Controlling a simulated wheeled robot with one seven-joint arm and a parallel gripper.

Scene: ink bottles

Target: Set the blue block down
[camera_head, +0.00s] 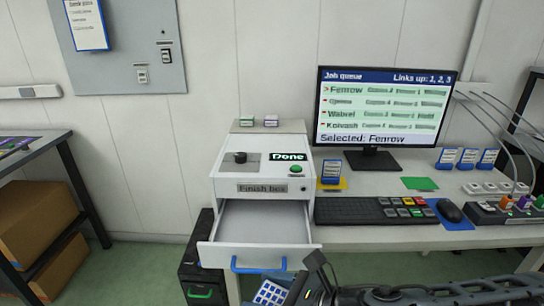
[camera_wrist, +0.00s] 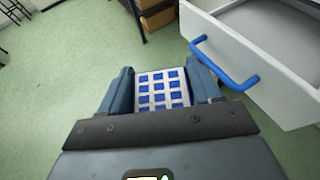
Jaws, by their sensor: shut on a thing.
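The blue block, white with rows of blue squares on its face, is between the two fingers of my gripper (camera_wrist: 160,90) in the wrist view, and the gripper is shut on it. The block's patterned face (camera_wrist: 160,92) points up at the wrist camera. In the head view the block (camera_head: 270,293) shows at the bottom edge, just left of my gripper (camera_head: 290,292), in front of and below the open drawer. The block is held over the floor, clear of the drawer front. Its lower side is hidden.
The open, empty drawer (camera_head: 265,222) with a blue handle (camera_head: 258,266) juts out from the white "Finish box" unit (camera_head: 262,160). A desk (camera_head: 385,182) to the right carries a monitor (camera_head: 382,110), keyboard (camera_head: 372,210) and mouse (camera_head: 450,210). Cardboard boxes (camera_head: 40,218) sit under a table at left.

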